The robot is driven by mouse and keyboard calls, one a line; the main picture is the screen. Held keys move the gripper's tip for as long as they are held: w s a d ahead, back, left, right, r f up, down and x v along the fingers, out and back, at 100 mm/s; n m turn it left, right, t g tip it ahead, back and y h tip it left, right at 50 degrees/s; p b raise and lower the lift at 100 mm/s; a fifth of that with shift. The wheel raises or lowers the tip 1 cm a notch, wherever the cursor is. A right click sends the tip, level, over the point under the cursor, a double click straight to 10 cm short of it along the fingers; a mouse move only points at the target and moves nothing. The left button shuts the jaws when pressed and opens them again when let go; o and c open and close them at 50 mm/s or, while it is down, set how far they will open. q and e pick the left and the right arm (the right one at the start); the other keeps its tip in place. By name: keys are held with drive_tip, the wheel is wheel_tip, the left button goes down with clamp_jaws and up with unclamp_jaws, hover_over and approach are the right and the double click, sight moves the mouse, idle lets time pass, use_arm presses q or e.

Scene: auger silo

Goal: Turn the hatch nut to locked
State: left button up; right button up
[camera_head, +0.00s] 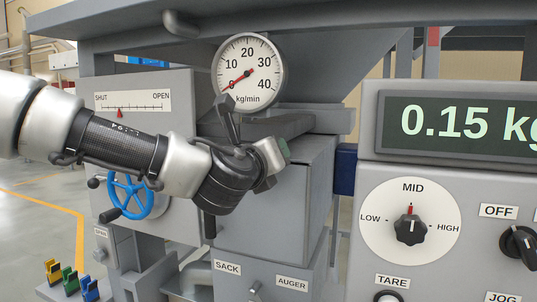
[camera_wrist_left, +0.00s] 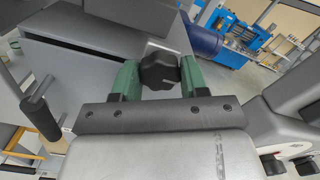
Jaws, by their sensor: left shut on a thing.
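The hatch nut (camera_wrist_left: 160,71) is a black lobed knob, seen in the left wrist view in front of a grey metal box. My left gripper (camera_wrist_left: 160,80) has its green fingers on either side of the nut and is shut on it. In the head view my left gripper (camera_head: 277,154) is at the upper part of the grey box (camera_head: 272,215), and the nut is hidden behind it. I see no lock marking, so the nut's setting cannot be told. My right gripper is in neither view.
A round gauge (camera_head: 248,72) reads near 0 above my gripper. A blue handwheel (camera_head: 130,197) and a SHUT/OPEN scale (camera_head: 133,102) are at left. The display (camera_head: 465,122) and a dial (camera_head: 410,226) at MID are at right. A black handle (camera_wrist_left: 41,118) sticks out beside my gripper.

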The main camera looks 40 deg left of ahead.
use_arm(q)
drive_tip(key=shift+r, duration=0.25)
drive_tip(key=o, duration=0.7)
drive_tip(key=shift+o, duration=1.1)
drive_tip(key=shift+w+f, duration=0.1)
drive_tip(key=shift+f, duration=0.1)
drive_tip(key=b+v, duration=0.1)
drive_tip(key=v, duration=1)
drive_tip(key=shift+w, duration=0.1)
